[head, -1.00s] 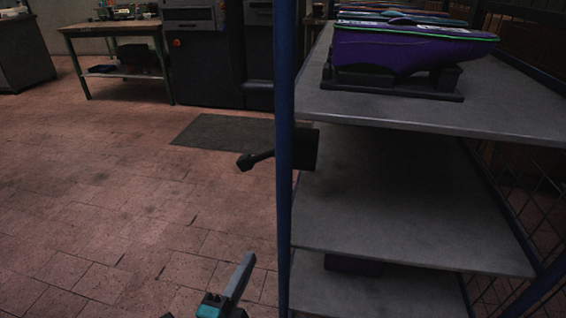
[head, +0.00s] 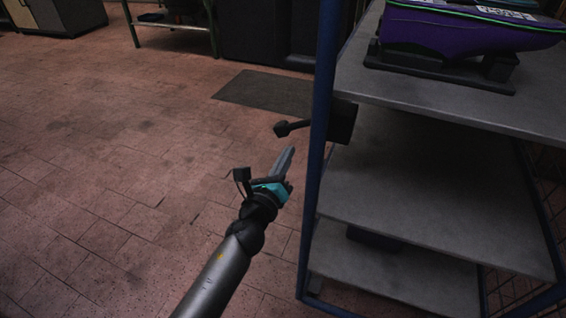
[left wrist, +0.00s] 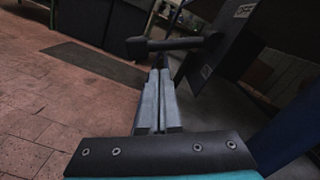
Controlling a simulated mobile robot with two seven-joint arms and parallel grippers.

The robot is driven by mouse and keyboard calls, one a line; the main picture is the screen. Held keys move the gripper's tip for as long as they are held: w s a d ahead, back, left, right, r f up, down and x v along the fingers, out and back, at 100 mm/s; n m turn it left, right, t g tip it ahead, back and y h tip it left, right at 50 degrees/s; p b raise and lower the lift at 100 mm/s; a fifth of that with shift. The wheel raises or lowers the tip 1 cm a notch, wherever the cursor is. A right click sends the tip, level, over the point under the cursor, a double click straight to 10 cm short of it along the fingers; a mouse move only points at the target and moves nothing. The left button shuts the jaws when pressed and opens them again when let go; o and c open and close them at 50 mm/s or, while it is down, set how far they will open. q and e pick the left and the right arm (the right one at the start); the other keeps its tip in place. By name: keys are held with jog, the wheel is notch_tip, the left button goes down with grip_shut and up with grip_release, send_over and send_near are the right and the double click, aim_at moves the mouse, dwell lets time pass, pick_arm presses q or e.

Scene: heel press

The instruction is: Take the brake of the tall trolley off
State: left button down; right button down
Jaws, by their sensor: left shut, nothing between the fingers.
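The tall trolley has a blue post (head: 322,120) and grey shelves (head: 400,195) in the right half of the head view. Its brake is a black lever with a knob (head: 283,129), sticking out to the left from a dark plate (head: 342,122) at the post. The lever also shows in the left wrist view (left wrist: 175,44), with the plate (left wrist: 225,45) to its right. My left gripper (head: 288,155) is shut and empty, just below the lever in the head view. In the left wrist view its fingertips (left wrist: 160,75) point toward the lever; contact cannot be told. My right gripper is not in view.
A purple shoe-like item (head: 470,33) on a black stand rests on the top shelf. A dark mat (head: 265,92) lies on the tiled floor behind. The floor left of the trolley is clear. A workbench (head: 170,22) stands at the back.

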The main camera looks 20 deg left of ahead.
aim_at(298, 124)
pick_arm(q)
jog(key=shift+w+r+b, duration=0.15)
jog(key=shift+w+b, duration=0.15)
jog(key=shift+w, duration=2.4)
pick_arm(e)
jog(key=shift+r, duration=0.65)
pick_arm(q)
jog(key=shift+r, duration=0.1)
jog(key=shift+a+r+m+p, duration=0.2)
jog(key=shift+m+p, duration=0.1)
jog(key=shift+m, duration=0.1)
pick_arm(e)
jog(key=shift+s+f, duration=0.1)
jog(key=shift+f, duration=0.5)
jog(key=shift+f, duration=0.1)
